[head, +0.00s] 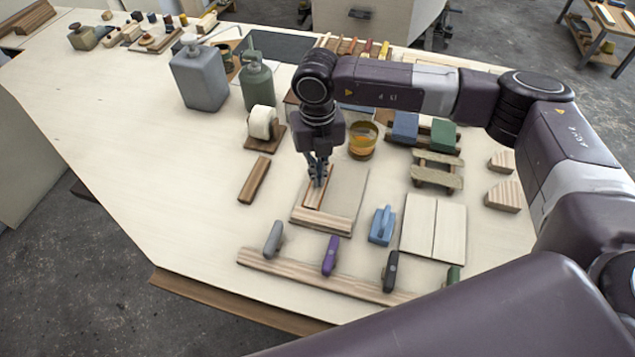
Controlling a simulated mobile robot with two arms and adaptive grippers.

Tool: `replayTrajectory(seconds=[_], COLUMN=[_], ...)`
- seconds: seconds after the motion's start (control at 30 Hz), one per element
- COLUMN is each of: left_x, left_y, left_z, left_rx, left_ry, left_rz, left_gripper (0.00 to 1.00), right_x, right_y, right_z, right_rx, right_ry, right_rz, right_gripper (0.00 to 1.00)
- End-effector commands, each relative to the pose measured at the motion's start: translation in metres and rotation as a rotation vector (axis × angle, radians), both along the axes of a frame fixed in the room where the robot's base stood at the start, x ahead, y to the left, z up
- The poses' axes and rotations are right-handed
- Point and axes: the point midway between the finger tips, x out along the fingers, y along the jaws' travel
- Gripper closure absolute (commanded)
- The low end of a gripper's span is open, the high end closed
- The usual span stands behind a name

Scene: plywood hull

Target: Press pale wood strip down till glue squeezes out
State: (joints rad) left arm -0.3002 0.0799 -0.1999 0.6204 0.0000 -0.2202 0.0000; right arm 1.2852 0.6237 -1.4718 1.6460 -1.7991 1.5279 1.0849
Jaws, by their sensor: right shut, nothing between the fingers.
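A pale wood strip (310,200) lies near the left edge of a flat grey-beige panel (347,191) in the middle of the bench. My right gripper (318,183) points straight down over the far part of the strip. Its fingers are shut and empty, with the tips at or just above the strip; I cannot tell whether they touch. The fingers hide part of the strip's far end. A darker line runs along the strip, but it is too small to tell whether it is glue. My left gripper is out of view.
A loose brown wood piece (254,180) lies left of the panel. A blue-handled block (382,225) and two pale boards (433,226) lie to the right. A rail (310,268) with several clamps runs in front. A tape roll (263,122) and an amber jar (363,140) stand behind.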

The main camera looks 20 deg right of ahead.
Motion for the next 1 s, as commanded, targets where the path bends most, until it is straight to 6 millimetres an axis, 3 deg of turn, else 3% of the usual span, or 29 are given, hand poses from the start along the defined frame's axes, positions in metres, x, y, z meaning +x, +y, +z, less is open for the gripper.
replayTrajectory(seconds=[0.73,1.0], left_x=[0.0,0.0], left_y=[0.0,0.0], left_z=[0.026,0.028], left_rx=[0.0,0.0], left_ry=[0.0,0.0], left_rz=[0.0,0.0], left_gripper=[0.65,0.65], right_x=[0.004,0.004], right_y=[0.0,0.0], right_z=[0.06,0.066], right_rx=[0.004,0.003], right_ry=[-0.011,-0.011], right_rz=[-0.003,-0.002], right_gripper=[1.0,1.0])
